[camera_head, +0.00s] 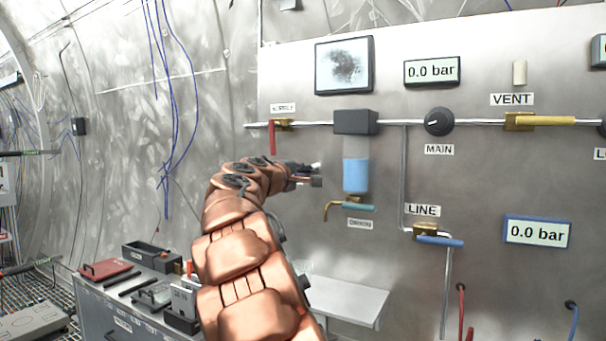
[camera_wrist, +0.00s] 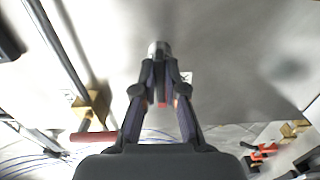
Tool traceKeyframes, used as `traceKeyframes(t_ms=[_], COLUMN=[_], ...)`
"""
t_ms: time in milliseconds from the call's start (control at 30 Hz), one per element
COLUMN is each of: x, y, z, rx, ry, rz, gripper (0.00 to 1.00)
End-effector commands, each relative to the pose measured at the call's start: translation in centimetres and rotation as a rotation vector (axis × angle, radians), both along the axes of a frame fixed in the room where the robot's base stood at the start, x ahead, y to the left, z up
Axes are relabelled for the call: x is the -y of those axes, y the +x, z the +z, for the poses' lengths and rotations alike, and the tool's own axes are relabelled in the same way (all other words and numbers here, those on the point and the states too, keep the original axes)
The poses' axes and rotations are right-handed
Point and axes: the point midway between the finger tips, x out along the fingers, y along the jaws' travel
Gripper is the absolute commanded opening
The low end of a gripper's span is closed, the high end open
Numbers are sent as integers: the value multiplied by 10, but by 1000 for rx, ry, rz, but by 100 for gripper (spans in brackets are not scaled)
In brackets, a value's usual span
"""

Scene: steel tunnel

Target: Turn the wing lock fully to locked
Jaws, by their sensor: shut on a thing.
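My gripper (camera_head: 312,178) is at the wall panel, just left of the blue filter bowl (camera_head: 356,174) under its dark block (camera_head: 355,122). In the wrist view my gripper (camera_wrist: 160,70) has its fingers close together, shut on a small grey round piece (camera_wrist: 158,47) at the fingertips. This piece may be the wing lock, but its wings and any lock marking are hidden or too small to tell. A bit of red shows between the fingers.
The red supply lever (camera_head: 272,138) hangs at the upper left; it also shows in the wrist view (camera_wrist: 94,137). A brass drain valve with a teal handle (camera_head: 358,207) is below the bowl. The LINE valve (camera_head: 428,233) is at the lower right. A white shelf (camera_head: 345,297) is below.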

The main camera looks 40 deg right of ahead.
Motion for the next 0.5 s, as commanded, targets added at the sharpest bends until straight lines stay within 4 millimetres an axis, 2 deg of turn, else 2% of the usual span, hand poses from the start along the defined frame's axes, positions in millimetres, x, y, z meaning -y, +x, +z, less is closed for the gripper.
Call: traceKeyframes(t_ms=[67,100,300,500], x=[0,0,0,0], y=[0,0,0,0], z=[0,0,0,0], rx=[1,1,0,0], ry=[1,1,0,0], rz=[0,0,0,0], gripper=[0,12,33,35])
